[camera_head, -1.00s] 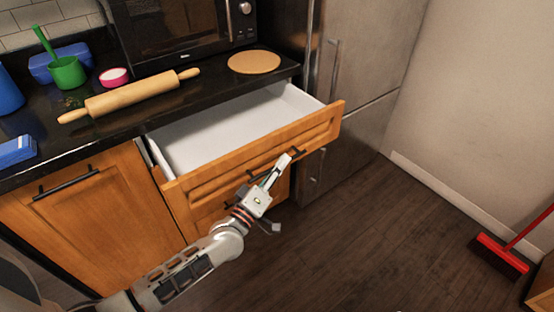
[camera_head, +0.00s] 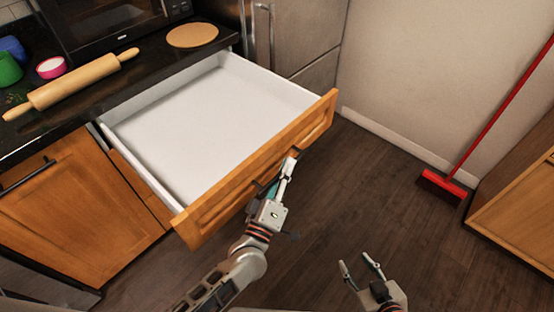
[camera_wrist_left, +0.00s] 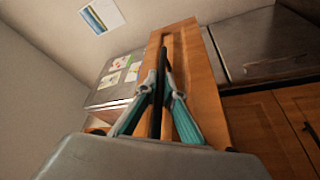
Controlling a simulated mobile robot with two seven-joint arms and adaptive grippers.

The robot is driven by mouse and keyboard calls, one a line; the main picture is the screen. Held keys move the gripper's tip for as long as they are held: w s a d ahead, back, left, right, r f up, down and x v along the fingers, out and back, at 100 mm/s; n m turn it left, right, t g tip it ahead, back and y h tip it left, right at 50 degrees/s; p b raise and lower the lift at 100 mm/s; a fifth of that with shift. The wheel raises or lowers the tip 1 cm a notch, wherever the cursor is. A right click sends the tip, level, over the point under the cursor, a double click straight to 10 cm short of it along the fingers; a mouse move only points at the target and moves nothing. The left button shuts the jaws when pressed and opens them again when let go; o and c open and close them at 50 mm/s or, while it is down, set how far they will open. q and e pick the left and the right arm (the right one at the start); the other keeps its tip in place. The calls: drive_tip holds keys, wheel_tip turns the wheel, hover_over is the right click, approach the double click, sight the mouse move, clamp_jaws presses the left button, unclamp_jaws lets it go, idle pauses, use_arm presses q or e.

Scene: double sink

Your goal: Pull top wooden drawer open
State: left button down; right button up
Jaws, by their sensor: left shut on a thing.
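The top wooden drawer (camera_head: 262,158) stands far out from the cabinet under the black counter. Its white inside is empty. A dark bar handle (camera_head: 262,186) runs along its wooden front. My left gripper (camera_head: 290,160) is at the handle and shut on it. In the left wrist view, the two fingers of my left gripper (camera_wrist_left: 160,92) close around the dark handle (camera_wrist_left: 157,112) in front of the wooden drawer front (camera_wrist_left: 200,75). My right gripper (camera_head: 358,262) is open and empty, low in the head view over the floor, apart from the drawer.
On the black counter lie a rolling pin (camera_head: 70,84), a round board (camera_head: 192,36), a pink bowl (camera_head: 51,67) and a green cup (camera_head: 8,68). A microwave (camera_head: 110,22) stands behind. A red broom (camera_head: 442,186) leans at the right wall. Dark floor (camera_head: 370,180) in front is clear.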

use_arm(q)
drive_tip(key=shift+s+d, duration=0.15)
drive_tip(key=shift+d, duration=0.05)
drive_tip(key=c, duration=2.2)
unclamp_jaws()
drive_tip(key=shift+o, duration=0.2)
drive_tip(key=shift+s+a, duration=0.1)
drive_tip(key=v, duration=1.1)
drive_tip(key=shift+s+f, duration=0.2)
drive_tip(key=shift+s, duration=0.15)
drive_tip(key=shift+a, duration=0.1)
